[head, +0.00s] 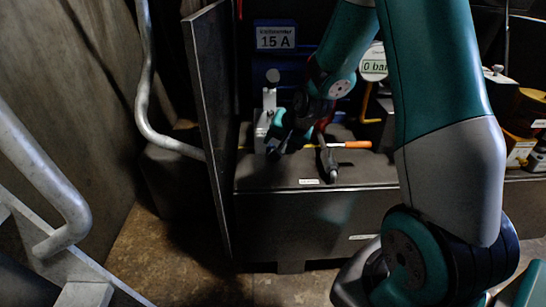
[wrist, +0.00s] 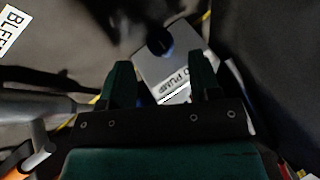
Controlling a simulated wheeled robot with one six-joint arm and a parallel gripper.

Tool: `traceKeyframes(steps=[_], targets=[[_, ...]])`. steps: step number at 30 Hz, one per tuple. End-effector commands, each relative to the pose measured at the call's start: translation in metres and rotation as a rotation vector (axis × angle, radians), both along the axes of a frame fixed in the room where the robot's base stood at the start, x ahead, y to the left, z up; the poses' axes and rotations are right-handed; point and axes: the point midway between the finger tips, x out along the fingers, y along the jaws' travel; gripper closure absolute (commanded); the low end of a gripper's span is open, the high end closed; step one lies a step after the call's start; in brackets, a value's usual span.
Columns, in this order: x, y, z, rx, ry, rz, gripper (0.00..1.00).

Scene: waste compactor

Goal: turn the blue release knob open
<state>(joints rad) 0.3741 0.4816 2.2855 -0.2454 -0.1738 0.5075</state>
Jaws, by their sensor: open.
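A dark round knob with a blue edge (wrist: 160,42) sits on a pale grey block (wrist: 180,68) in the wrist view. The block bears a label on which "PUMP" can be read. My gripper (wrist: 163,63) is open, with its two green fingers apart and nothing seen between them but the block's face. The knob shows just beyond the fingertips, roughly midway between them; I cannot tell the depth gap. In the head view my gripper (head: 283,140) is low over the dark bench beside the pale block (head: 262,128). The knob cannot be made out there behind my arm.
A lever with an orange grip (head: 354,144) stands right of my gripper; the orange shows at lower left in the wrist view (wrist: 38,158). A dark upright panel (head: 210,110) bounds the left. A blue box marked 15 A (head: 276,38) and a gauge (head: 373,65) stand behind.

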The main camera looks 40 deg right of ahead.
Motion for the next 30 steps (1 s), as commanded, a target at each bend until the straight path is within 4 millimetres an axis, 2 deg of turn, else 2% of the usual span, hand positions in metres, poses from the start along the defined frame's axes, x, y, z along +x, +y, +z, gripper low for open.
traceKeyframes(steps=[1,6,11,20,26,30], targets=[[0.006,0.001,-0.013,0.000,0.001,0.003,0.43],[0.020,0.001,-0.032,-0.001,0.000,0.002,0.43],[0.026,0.002,-0.039,-0.001,0.000,0.001,0.43],[0.027,0.002,-0.039,-0.001,0.000,0.001,0.43],[0.027,0.002,-0.039,-0.001,0.000,0.001,0.89],[0.027,0.002,-0.039,0.001,-0.001,0.000,0.91]])
